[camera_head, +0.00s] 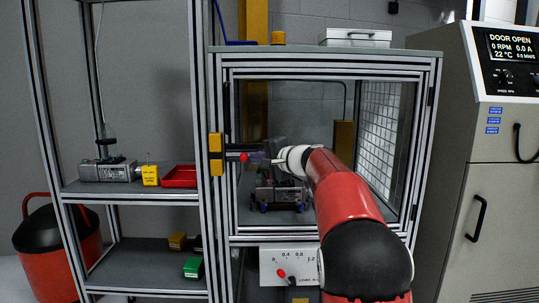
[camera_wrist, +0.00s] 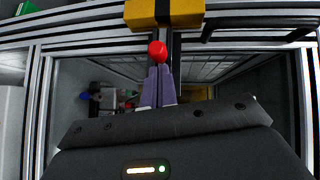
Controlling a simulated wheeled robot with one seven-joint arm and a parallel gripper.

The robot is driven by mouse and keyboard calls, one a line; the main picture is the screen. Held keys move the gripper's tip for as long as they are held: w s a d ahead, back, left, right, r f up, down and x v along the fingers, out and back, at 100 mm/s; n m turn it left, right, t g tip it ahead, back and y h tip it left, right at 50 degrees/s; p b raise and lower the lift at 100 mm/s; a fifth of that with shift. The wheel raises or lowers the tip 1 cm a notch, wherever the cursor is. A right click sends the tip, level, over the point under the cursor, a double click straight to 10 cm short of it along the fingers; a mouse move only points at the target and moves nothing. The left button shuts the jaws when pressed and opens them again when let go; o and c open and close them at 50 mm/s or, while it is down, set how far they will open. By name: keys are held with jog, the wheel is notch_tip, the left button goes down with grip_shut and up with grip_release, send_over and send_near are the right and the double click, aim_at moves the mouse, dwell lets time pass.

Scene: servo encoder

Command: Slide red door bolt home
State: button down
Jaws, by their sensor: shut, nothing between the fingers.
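The bolt's red knob (camera_head: 243,158) is at the left side of the enclosure's front, just right of a yellow block (camera_head: 216,154) on the frame post. A dark bar runs between the block and the knob area. In the wrist view the red knob (camera_wrist: 157,51) sits right at the tips of my fingers, below the yellow block (camera_wrist: 165,14). My gripper (camera_head: 257,157) is shut and empty, just right of the knob. Its purple fingers (camera_wrist: 159,80) also show in the wrist view. I cannot tell whether they touch the knob.
The framed enclosure (camera_head: 437,110) has clear panels and a test rig (camera_head: 278,194) inside. The control cabinet's display (camera_head: 511,46) reads DOOR OPEN and 0 RPM. A shelf rack (camera_head: 130,198) with a red tray (camera_head: 180,177) stands left. A panel with a dial (camera_head: 290,268) is below.

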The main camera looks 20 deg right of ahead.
aim_at(245, 157)
jog(key=shift+a, duration=0.2)
jog(key=shift+w+a+b, duration=0.2)
jog(key=shift+a, duration=0.55)
jog(key=shift+w+a+b, duration=0.15)
jog(key=shift+w+a, duration=0.05)
jog(key=shift+a, duration=0.5)
